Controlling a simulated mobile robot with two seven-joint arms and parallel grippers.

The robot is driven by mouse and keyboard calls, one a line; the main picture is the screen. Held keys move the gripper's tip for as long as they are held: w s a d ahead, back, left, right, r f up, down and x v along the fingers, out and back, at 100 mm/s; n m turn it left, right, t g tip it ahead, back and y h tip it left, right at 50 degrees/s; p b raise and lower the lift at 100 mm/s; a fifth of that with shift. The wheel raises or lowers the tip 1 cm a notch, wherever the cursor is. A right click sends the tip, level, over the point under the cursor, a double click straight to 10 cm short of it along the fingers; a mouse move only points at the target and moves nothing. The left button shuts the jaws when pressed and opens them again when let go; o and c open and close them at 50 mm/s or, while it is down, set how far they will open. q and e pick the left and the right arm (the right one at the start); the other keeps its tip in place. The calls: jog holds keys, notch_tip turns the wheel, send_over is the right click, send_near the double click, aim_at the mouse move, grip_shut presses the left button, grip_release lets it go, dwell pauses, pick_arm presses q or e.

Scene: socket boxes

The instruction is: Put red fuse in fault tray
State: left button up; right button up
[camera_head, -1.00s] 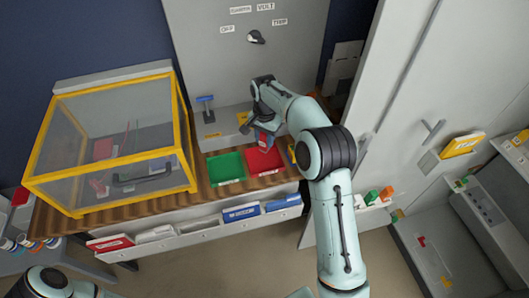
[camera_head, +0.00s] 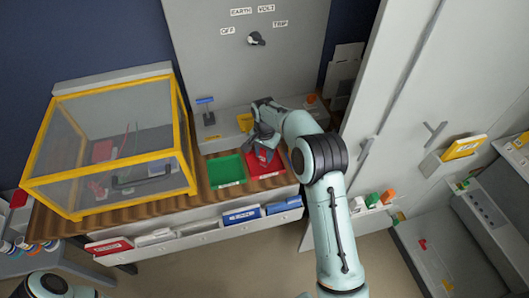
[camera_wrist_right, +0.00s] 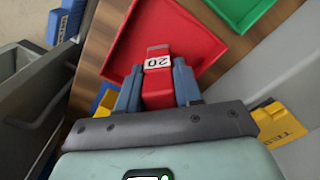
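The red fuse (camera_wrist_right: 157,80), marked 20, sits between the blue fingers of my right gripper (camera_wrist_right: 157,88) in the right wrist view. Both fingers appear to press on its sides. In the head view my right gripper (camera_head: 264,146) points down over the red tray (camera_head: 268,170), covering part of it. The red tray also shows beyond the fuse in the right wrist view (camera_wrist_right: 195,38). I cannot tell whether the fuse touches the tray floor. My left gripper is out of view; only part of the left arm shows at bottom left.
A green tray (camera_head: 227,171) stands just left of the red one. A yellow-framed clear case (camera_head: 110,150) fills the bench's left side. A small blue-handled lever (camera_head: 206,108) and a grey panel with a dial (camera_head: 256,38) stand behind.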

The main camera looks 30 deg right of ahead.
jog(key=o, duration=0.3)
jog(key=shift+o, duration=0.2)
notch_tip(320, 180, up, 12)
jog(key=shift+r+p, duration=0.2)
jog(key=shift+p, duration=0.5)
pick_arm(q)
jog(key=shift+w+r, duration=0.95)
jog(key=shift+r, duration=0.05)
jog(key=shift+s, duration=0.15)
pick_arm(e)
jog(key=shift+s+f, duration=0.15)
